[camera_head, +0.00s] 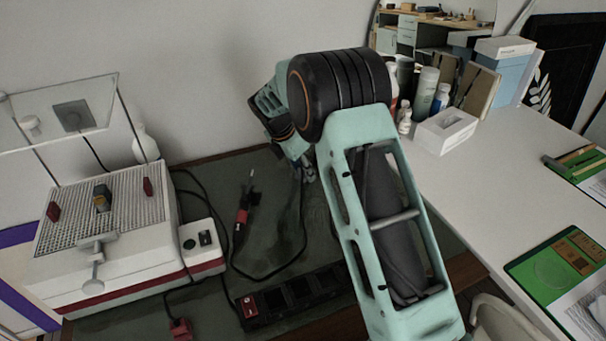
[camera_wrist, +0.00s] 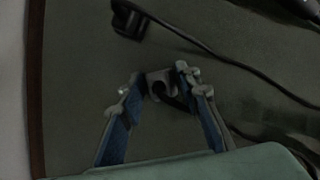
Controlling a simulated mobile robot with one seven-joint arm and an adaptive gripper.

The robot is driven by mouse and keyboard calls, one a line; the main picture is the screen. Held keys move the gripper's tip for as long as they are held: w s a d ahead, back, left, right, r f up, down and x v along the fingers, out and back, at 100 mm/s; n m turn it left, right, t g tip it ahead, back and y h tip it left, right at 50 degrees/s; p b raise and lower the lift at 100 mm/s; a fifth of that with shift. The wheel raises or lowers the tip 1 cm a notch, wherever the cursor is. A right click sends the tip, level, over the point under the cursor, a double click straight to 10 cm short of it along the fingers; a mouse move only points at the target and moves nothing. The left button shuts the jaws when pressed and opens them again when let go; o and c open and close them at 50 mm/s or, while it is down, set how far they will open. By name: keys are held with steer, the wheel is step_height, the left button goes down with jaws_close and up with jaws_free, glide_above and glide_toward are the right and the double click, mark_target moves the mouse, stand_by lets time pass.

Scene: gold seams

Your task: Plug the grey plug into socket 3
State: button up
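In the wrist view my gripper (camera_wrist: 160,80) has its two blue-padded fingers apart. A small grey piece with a dark lower part (camera_wrist: 160,84), which looks like the grey plug, shows between the fingertips. Narrow gaps seem to separate it from the fingers; its depth is hard to judge. In the head view my gripper (camera_head: 307,172) is mostly hidden behind my arm, and the grey plug cannot be made out. The black power strip (camera_head: 290,296) lies at the front of the dark mat, its right end hidden by my arm. Socket numbers are not readable.
A black plug (camera_wrist: 128,20) with a cable lies beyond the fingers. A red plug (camera_head: 181,329) is at the front. A white machine (camera_head: 110,215) stands left; a white table (camera_head: 490,190) is right.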

steer(key=c, duration=0.6)
steer(key=shift+c, duration=0.2)
steer(key=shift+r, duration=0.1)
steer(key=shift+r, duration=0.6)
steer(key=s+a+r+p, duration=0.1)
steer(key=s+r+p, duration=0.1)
steer(key=s+r, duration=0.9)
steer(key=s, duration=0.3)
steer(key=shift+a+r, duration=0.15)
steer(key=shift+r, duration=0.15)
steer(key=shift+s, duration=0.1)
